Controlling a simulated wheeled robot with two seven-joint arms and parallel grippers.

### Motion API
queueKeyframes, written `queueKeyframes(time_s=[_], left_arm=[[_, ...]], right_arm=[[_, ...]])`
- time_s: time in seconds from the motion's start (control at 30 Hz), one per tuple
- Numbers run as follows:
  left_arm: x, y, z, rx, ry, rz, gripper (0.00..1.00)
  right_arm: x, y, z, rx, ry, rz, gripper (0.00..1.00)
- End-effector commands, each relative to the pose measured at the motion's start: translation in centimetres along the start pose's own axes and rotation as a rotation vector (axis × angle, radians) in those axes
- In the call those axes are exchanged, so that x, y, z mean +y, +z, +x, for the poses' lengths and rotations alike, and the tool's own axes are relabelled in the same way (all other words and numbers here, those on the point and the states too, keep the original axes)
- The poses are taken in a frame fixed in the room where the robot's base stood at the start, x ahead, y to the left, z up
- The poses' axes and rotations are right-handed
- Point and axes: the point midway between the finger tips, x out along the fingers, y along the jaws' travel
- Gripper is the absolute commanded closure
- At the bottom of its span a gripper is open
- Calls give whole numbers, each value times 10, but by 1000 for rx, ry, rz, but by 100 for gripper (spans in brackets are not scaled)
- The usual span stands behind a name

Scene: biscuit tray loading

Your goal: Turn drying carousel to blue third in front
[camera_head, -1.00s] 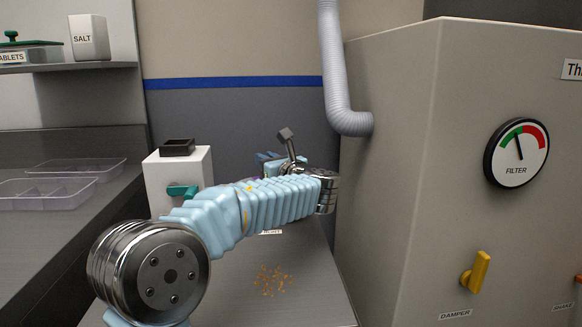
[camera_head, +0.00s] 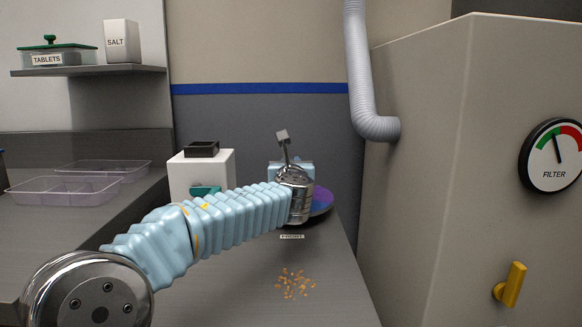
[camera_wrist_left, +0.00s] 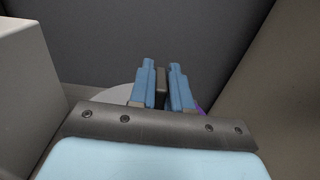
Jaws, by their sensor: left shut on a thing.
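The drying carousel (camera_head: 323,203) is a low round disc at the back of the counter, mostly hidden behind my left wrist. A purple-blue part of its top shows to the right of the wrist. In the left wrist view a pale part of a disc (camera_wrist_left: 115,97) shows left of the fingers, and a sliver of purple (camera_wrist_left: 200,111) to their right. My left gripper (camera_wrist_left: 160,70) is shut on a dark upright post (camera_wrist_left: 160,84) between its blue fingers. Which third faces front is hidden. My right gripper is not in view.
A white box (camera_head: 202,168) with a dark top stands left of the carousel. A large beige machine (camera_head: 430,160) closes off the right side. Orange crumbs (camera_head: 295,284) lie on the counter in front. Clear trays (camera_head: 65,190) sit on the left worktop.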

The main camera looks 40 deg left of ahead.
Motion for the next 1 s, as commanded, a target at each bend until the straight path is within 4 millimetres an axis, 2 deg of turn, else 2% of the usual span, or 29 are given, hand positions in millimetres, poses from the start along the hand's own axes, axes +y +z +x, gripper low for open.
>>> queueKeyframes(time_s=[0.27,0.3,0.4,0.77,0.87,1.0], left_arm=[[0,1,0,-1,-1,0,100],[0,1,0,-1,-1,0,76],[0,0,0,-1,-1,0,62],[0,0,-6,-1,-1,-1,62],[0,0,-20,-2,-2,-2,62],[0,0,-54,-2,-3,-3,62]], right_arm=[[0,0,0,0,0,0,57],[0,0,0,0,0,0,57],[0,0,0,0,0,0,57],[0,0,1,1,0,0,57],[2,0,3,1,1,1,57],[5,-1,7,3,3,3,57]])
